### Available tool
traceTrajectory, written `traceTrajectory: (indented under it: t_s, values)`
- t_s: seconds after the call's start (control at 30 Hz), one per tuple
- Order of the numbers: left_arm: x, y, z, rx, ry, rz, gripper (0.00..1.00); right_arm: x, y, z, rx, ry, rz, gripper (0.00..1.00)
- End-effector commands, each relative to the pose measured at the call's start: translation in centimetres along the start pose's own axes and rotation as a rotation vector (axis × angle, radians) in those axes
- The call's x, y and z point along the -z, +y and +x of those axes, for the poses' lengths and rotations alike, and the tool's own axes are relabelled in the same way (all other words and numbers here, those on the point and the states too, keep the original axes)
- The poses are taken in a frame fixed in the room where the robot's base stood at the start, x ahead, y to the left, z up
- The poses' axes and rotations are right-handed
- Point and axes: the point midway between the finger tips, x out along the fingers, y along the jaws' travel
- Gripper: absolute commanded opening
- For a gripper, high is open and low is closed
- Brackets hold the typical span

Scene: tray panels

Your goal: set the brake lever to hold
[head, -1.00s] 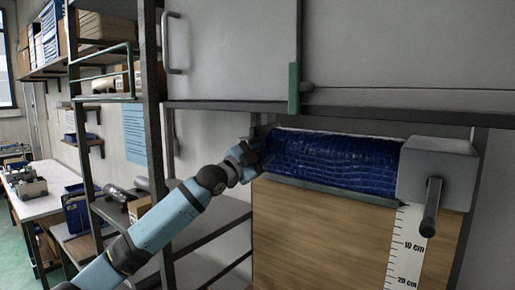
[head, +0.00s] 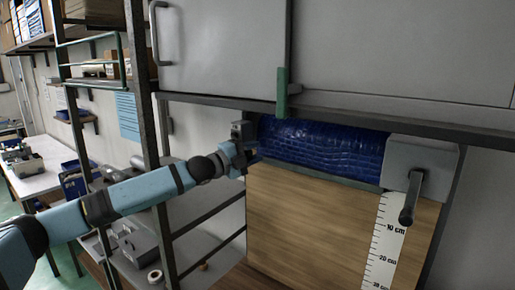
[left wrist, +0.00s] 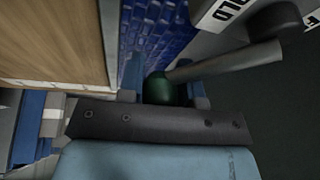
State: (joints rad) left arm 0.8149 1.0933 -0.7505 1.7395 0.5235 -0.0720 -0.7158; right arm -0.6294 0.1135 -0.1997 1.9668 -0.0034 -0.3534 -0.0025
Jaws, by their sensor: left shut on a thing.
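The brake lever shows in the left wrist view as a grey rod (left wrist: 225,62) with a dark green knob (left wrist: 162,88). The rod runs from a dark round pivot at the upper right down to the knob. My left gripper (left wrist: 163,95) is shut on the knob, one finger on each side. A white label (left wrist: 228,8) ending in "OLD" lies near the rod; another, cut off, shows "F". In the head view my left gripper (head: 242,157) is at the left end of the blue roll (head: 325,148), just below a dark block (head: 243,130). The lever is hidden there.
A grey housing with a crank handle (head: 411,198) is at the roll's right end, above a centimetre scale (head: 386,240). A wooden panel (head: 310,225) hangs below the roll. A grey cabinet (head: 220,50) overhangs it. Shelving (head: 145,100) stands close to my left arm.

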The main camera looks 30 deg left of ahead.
Motion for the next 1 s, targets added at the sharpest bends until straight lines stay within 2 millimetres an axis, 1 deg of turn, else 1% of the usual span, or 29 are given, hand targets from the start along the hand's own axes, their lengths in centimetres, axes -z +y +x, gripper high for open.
traceTrajectory:
  t_s: [0.03, 0.4, 0.43, 0.47, 0.5, 0.53, 0.8, 1.0]
  values:
    - [-0.30, 0.22, -0.09, -0.006, -0.005, 0.001, 0.00, 0.02, -0.16, 0.08, -0.001, 0.000, 0.009, 0.43]
    - [-0.40, 0.25, -0.12, -0.007, -0.006, 0.003, 0.00, 0.18, -0.21, 0.47, -0.001, 0.003, 0.011, 0.43]
    - [-0.40, 0.25, -0.12, -0.007, -0.006, 0.003, 0.36, 0.17, -0.21, 0.46, 0.000, 0.003, 0.010, 0.43]
    - [-0.40, 0.24, -0.12, -0.006, -0.006, 0.003, 0.43, 0.17, -0.20, 0.46, 0.000, 0.003, 0.009, 0.43]
    - [-0.38, 0.23, -0.12, -0.006, -0.005, 0.003, 0.52, 0.18, -0.17, 0.44, 0.000, 0.003, 0.008, 0.43]
    - [-0.36, 0.21, -0.12, -0.006, -0.005, 0.004, 0.55, 0.20, -0.16, 0.43, 0.000, 0.003, 0.007, 0.43]
    - [-0.24, 0.08, -0.08, -0.003, -0.003, 0.004, 0.55, 0.59, -0.34, 0.27, 0.004, 0.010, 0.007, 0.43]
    - [-0.23, 0.19, -0.42, -0.003, -0.002, 0.005, 0.55, 0.28, -0.34, 0.34, 0.003, 0.008, 0.006, 0.43]
